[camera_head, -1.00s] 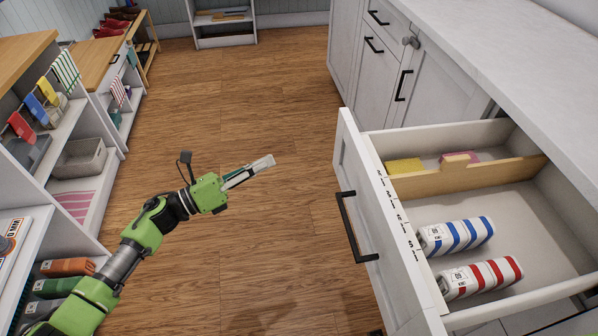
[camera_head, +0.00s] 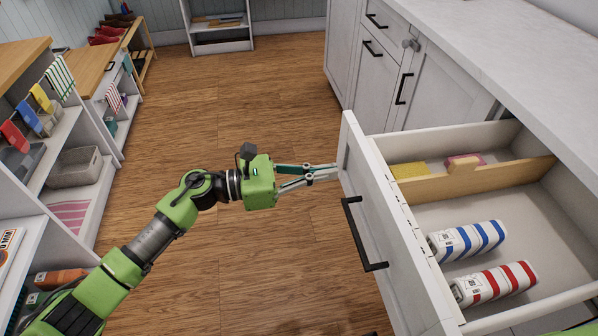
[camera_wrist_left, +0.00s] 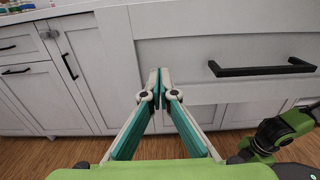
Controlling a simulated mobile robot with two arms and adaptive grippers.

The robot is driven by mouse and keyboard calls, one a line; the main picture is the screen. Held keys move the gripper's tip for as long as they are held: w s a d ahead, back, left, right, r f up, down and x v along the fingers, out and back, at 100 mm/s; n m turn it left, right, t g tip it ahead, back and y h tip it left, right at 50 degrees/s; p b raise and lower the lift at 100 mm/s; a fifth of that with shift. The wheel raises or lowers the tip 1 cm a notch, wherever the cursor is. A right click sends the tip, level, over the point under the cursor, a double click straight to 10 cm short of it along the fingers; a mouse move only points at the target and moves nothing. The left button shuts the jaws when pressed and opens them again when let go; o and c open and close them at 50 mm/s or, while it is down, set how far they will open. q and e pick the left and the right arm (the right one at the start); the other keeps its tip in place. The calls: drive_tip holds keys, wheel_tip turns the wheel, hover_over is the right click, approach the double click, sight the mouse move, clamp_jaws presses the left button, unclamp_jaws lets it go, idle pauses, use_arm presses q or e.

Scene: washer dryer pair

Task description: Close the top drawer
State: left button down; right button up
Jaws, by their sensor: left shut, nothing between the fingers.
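The top drawer (camera_head: 480,212) stands pulled open from the white cabinet at the right of the head view. Its white front carries a black bar handle (camera_head: 356,234). Handle (camera_wrist_left: 262,68) and drawer front (camera_wrist_left: 195,53) also show in the left wrist view, the handle right of the fingers. My left gripper (camera_head: 335,172) is shut and empty, its tips at the drawer front near the far end. The left wrist view shows the tips (camera_wrist_left: 159,78) together before the front; I cannot tell whether they touch it. My right gripper is not in view.
A countertop (camera_head: 500,62) runs above. Open wooden floor (camera_head: 250,95) lies left; shelves stand at the far left.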

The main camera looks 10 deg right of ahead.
use_arm(q)
drive_tip(key=shift+w+d, duration=0.1)
drive_tip(key=shift+d, duration=1)
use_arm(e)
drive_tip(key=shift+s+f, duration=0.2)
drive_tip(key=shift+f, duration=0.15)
